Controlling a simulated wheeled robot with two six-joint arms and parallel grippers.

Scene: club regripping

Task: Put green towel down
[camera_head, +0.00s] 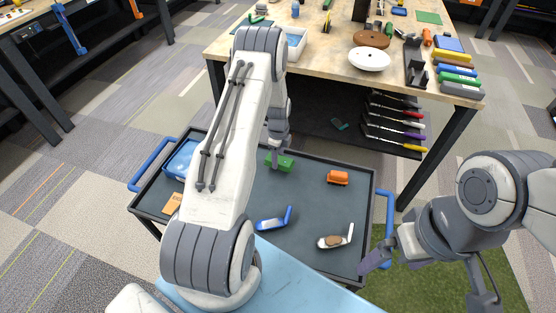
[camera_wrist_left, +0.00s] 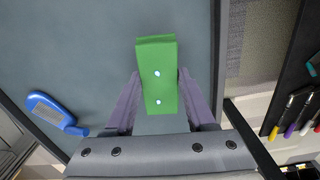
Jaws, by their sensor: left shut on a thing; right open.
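The green towel (camera_head: 286,163) is a small folded block over the far middle of the dark cart tray (camera_head: 225,150). My left gripper (camera_head: 275,158) is shut on it, and my arm partly hides the grip. In the left wrist view the towel (camera_wrist_left: 156,50) sits between the two purple fingers of the left gripper (camera_wrist_left: 157,82). Whether the towel touches the tray surface I cannot tell. My right gripper (camera_head: 377,263) is open beside the tray's right front corner, and no thing shows in it.

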